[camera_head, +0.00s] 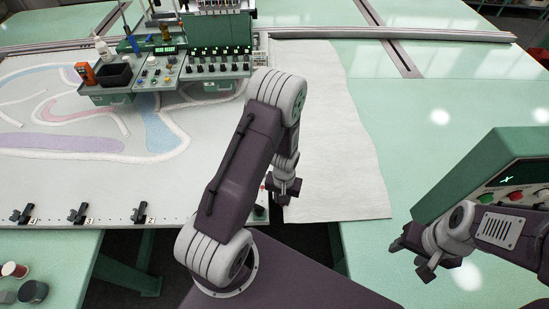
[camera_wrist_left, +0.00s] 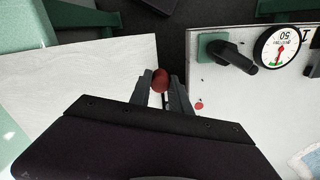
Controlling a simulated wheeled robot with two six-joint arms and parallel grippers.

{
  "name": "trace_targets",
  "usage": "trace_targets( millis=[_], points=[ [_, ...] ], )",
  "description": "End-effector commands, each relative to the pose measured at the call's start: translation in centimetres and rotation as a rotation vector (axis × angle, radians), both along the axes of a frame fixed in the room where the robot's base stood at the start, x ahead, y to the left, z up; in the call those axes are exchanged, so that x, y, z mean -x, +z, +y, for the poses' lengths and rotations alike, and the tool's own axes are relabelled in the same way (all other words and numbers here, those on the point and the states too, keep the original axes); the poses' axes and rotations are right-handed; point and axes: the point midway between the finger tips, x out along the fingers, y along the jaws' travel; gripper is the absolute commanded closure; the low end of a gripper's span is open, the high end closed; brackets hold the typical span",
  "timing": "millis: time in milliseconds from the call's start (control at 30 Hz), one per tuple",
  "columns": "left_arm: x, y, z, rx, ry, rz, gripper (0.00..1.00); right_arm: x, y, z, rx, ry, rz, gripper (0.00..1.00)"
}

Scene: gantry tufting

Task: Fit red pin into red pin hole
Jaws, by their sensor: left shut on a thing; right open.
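My left gripper (camera_head: 283,194) is shut on the red pin; its round red head (camera_wrist_left: 160,80) shows between the fingertips in the left wrist view. The pin's shaft is hidden. A small red spot (camera_wrist_left: 198,105), which looks like the red pin hole, lies on the white panel (camera_wrist_left: 215,145) to the right of the held pin. The pin is apart from that spot, over the gap beside the panel's edge. In the head view my left arm hides part of this area. My right gripper (camera_head: 425,268) is open and empty at the lower right.
A dial gauge (camera_wrist_left: 278,48) and a black handle on a green block (camera_wrist_left: 218,46) stand on the panel near the red spot. A green control box (camera_head: 490,175) stands by my right arm. Numbered black clamps (camera_head: 78,213) line the panel's front edge. A white sheet (camera_head: 325,120) lies right of the panel.

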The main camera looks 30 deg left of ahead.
Motion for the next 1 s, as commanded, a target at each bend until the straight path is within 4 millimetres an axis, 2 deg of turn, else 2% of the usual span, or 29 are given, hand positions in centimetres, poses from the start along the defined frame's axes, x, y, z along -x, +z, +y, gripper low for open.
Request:
trace_targets(
  millis=[33, 100, 200, 300, 400, 467, 533, 700, 1000],
  points=[
    [-1.2, 3.5, 0.6, 0.0, 0.058, -0.005, 1.0, 0.0, 3.5, 0.0, 0.0, 0.0, -0.001, 0.5],
    [-2.7, 5.9, 1.5, 0.0, 0.133, -0.004, 1.0, 0.0, 5.9, 0.0, 0.0, 0.0, -0.001, 0.5],
    [-4.2, 8.9, 2.8, 0.0, 0.214, -0.002, 1.0, -0.1, 9.0, 0.0, 0.0, 0.0, -0.002, 0.5],
    [-5.1, 11.0, 4.0, -0.001, 0.266, 0.0, 1.0, -0.1, 11.3, 0.0, 0.0, 0.0, -0.001, 0.5],
    [-5.8, 12.3, 4.9, -0.001, 0.3, 0.0, 1.0, -0.1, 12.9, 0.0, 0.0, 0.0, -0.001, 0.5],
    [-5.9, 12.2, 5.5, -0.001, 0.318, 0.003, 1.0, -0.1, 13.5, 0.0, 0.0, 0.0, -0.001, 0.5],
    [-5.8, 9.3, 5.7, 0.0, 0.324, 0.006, 1.0, -0.1, 12.0, 0.0, 0.0, 0.0, -0.002, 0.5],
    [-5.9, 6.7, 5.8, 0.0, 0.325, 0.002, 1.0, 0.0, 10.9, 0.0, 0.0, 0.0, 0.0, 0.5],
    [-5.9, 6.3, 5.8, -0.001, 0.324, 0.0, 1.0, -0.1, 10.9, 0.0, 0.0, 0.0, -0.001, 0.5]
  ],
)
